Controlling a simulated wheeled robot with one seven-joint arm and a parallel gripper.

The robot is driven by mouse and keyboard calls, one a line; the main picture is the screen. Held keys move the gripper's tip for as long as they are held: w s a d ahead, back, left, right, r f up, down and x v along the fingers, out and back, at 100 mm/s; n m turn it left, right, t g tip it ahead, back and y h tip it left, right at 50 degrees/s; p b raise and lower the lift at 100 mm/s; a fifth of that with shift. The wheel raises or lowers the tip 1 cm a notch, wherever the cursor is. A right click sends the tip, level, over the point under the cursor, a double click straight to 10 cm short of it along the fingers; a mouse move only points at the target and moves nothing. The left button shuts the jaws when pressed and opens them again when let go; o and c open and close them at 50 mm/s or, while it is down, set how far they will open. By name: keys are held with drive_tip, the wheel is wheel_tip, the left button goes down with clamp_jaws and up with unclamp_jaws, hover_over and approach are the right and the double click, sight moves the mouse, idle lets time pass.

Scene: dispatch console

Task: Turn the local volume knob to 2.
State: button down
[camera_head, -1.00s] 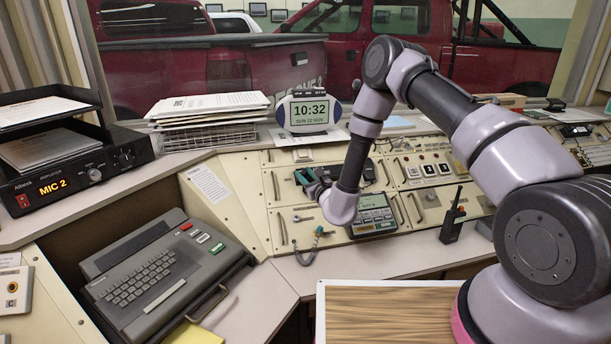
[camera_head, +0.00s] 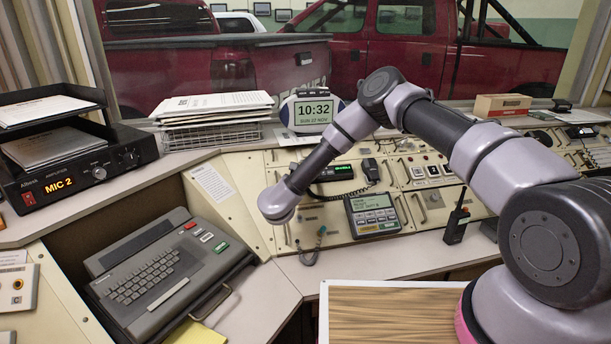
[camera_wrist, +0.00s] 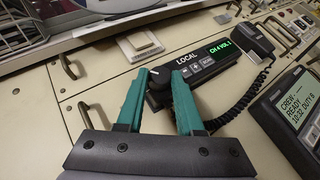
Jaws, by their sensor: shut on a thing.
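The local radio (camera_head: 334,173) is a black unit on the sloped console, with a green lit display and the label LOCAL in the wrist view (camera_wrist: 213,60). The display reads channel 4 and a volume that looks like 1; the small digits are hard to read. Its dark volume knob (camera_wrist: 153,77) is at the unit's left end. My gripper (camera_wrist: 160,72) has its two green fingers on either side of the knob and is shut on it. In the head view my own wrist hides the fingers and the knob.
A coiled-cord handset (camera_head: 370,170) hangs at the radio's right. Metal handles stick up around. A clock (camera_head: 311,112) and a paper stack (camera_head: 213,108) stand behind.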

drive_tip(key=m+g+h, duration=0.1)
drive_tip(key=m, duration=0.1)
drive_tip(key=m+g+h, duration=0.1)
drive_tip(key=h, duration=0.1)
drive_tip(key=m+g+h, duration=0.1)
drive_tip(key=m, duration=0.1)
drive_tip(key=shift+w+a+m+g, duration=0.1)
drive_tip(key=shift+a+m+g, duration=0.2)
drive_tip(key=shift+w+a+r+m+g+h, duration=0.15)
drive_tip(key=shift+m+g+h, duration=0.3)
drive_tip(key=shift+m+g, duration=0.55)
drive_tip(key=shift+w+r+m+g+h, duration=0.1)
drive_tip(key=shift+m+g+h, duration=0.35)
drive_tip(key=shift+m+g, duration=0.5)
drive_tip(key=c, duration=0.5)
unclamp_jaws()
drive_tip(key=shift+c, duration=0.2)
drive_tip(key=shift+r, duration=0.15)
